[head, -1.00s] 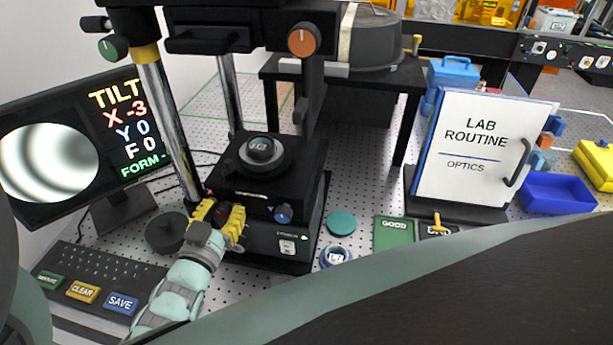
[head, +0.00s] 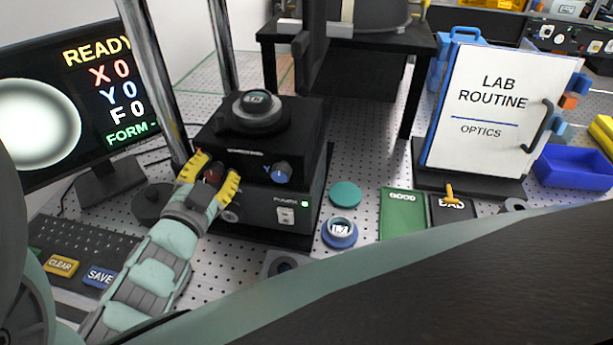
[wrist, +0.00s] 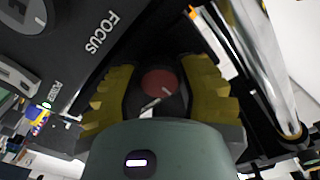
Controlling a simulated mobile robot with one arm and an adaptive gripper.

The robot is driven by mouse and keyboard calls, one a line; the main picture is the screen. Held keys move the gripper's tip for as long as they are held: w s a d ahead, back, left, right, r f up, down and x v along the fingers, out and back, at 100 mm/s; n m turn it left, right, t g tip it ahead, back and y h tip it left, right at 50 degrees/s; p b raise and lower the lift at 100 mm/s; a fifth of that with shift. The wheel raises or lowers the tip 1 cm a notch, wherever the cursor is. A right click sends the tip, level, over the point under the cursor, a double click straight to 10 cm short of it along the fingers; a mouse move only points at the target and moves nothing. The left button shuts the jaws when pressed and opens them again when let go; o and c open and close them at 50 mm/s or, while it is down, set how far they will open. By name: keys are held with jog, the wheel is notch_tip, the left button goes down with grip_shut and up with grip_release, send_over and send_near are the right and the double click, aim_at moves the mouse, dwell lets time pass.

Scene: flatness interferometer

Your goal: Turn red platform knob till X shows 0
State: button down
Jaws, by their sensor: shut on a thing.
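The red platform knob (head: 212,174) is on the front left of the black platform block (head: 262,205). My gripper (head: 215,180) has its yellow fingers around this knob and is shut on it. In the wrist view the red knob face (wrist: 158,83) sits between the two yellow fingers (wrist: 160,95), and a pale mark shows beside it. The monitor (head: 60,110) reads READY, X 0, Y 0, F 0 and FORM -, beside a round grey pattern without stripes.
A blue Y knob (head: 279,172) is right of my gripper. A chrome post (head: 153,85) stands close behind it. The keyboard (head: 90,250) lies below the monitor. GOOD (head: 403,215) and BAD (head: 453,212) plates and a LAB ROUTINE board (head: 490,120) are to the right.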

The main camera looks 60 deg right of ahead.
jog(key=shift+m, duration=0.3)
jog(key=c, duration=0.6)
grip_release()
jog(key=shift+o, duration=0.2)
